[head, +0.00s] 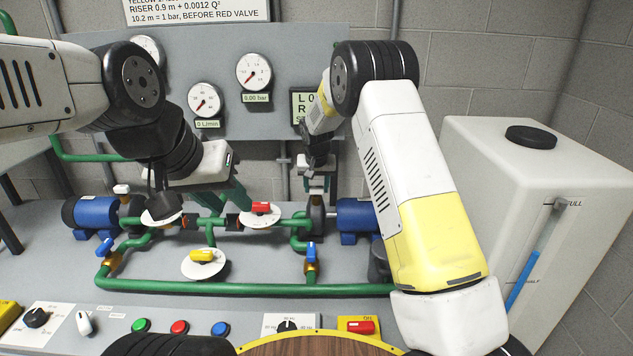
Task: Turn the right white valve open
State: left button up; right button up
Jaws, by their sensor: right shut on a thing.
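The right white valve (316,188) is beside the right blue pump (357,218), with its handle partly hidden by my right gripper (316,169). That gripper reaches down from above and is shut on the white handle. How far the handle is turned is hidden. The left white valve (122,188) is by the left blue pump (92,213).
Green pipes (220,287) run along the grey bench, with red (261,208), yellow (203,255) and blue (311,252) valve handles. Gauges (254,71) are on the back panel; one display reads 0.00 bar. A white tank (500,180) stands at right.

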jog(key=n, duration=0.1)
jog(key=n+y, duration=0.1)
jog(key=n, duration=0.2)
jog(key=shift+d+n+y, duration=0.25)
jog(key=shift+n+y, duration=0.15)
jog(key=n+g+y, duration=0.1)
jog(key=n, duration=0.2)
jog(key=shift+w+n, duration=0.15)
jog(key=shift+n, duration=0.15)
jog(key=n+g+y, duration=0.1)
jog(key=n, duration=0.3)
jog(key=shift+w+n, duration=0.1)
jog(key=shift+n, duration=0.2)
jog(key=n+g, duration=0.1)
jog(key=n, duration=0.1)
jog(key=n+g, duration=0.1)
jog(key=n, duration=0.1)
jog(key=shift+w+d+n+y, duration=0.1)
jog(key=shift+n+y, duration=0.2)
jog(key=shift+n, duration=0.1)
jog(key=o, duration=1.4)
jog(key=shift+c, duration=0.2)
jog(key=v, duration=0.7)
jog(key=shift+d+r, duration=0.2)
jog(key=shift+r, duration=0.15)
